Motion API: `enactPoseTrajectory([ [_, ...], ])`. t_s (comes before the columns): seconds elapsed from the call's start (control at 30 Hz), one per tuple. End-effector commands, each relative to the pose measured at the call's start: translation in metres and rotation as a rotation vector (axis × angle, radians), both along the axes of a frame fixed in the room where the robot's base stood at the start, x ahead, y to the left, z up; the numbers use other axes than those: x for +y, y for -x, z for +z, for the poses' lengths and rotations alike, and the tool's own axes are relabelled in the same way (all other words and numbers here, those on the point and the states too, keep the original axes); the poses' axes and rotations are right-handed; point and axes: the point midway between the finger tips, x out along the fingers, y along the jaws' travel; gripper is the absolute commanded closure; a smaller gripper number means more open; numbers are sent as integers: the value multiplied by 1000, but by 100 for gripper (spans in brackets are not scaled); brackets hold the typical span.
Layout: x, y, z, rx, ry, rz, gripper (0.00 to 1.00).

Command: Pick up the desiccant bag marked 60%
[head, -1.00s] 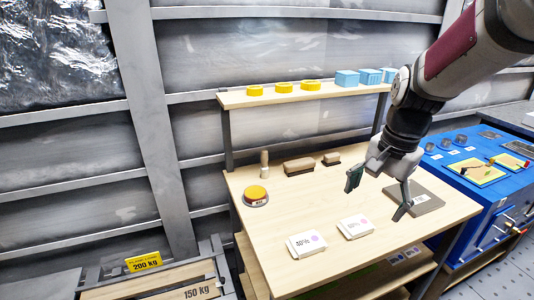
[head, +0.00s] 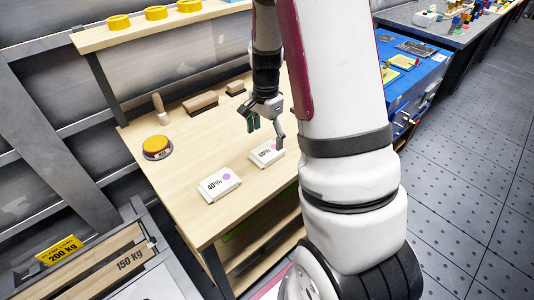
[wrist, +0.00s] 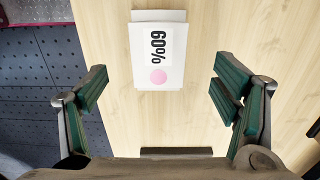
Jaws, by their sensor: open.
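The desiccant bag marked 60% (wrist: 158,50) is a white packet with a pink dot, lying flat on the wooden table. In the wrist view it lies ahead of and between my open fingers, apart from both. In the head view the same 60% bag (head: 266,153) sits just below my gripper (head: 266,130), which hangs over the table, open and empty. My gripper also shows in the wrist view (wrist: 160,98). A second white bag marked 40% (head: 217,184) with a purple dot lies to its left, nearer the table's front.
A yellow button (head: 156,145), a wooden-handled tool (head: 160,108) and brown blocks (head: 200,103) stand toward the back of the table. A shelf (head: 140,33) with yellow rings runs above. A blue cabinet (head: 405,70) is to the right. My arm hides the table's right part.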

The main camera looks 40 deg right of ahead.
Motion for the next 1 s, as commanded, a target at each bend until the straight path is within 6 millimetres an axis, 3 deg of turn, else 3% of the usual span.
enactPoseTrajectory([
  [0.23, -1, 1, -17, 2, -2, 0, 18],
  [0.53, -6, 1, -57, 2, -1, 1, 18],
  [0.83, -6, 1, -61, -1, 0, 2, 18],
  [1.0, -6, 1, -61, 0, 0, 2, 55],
])
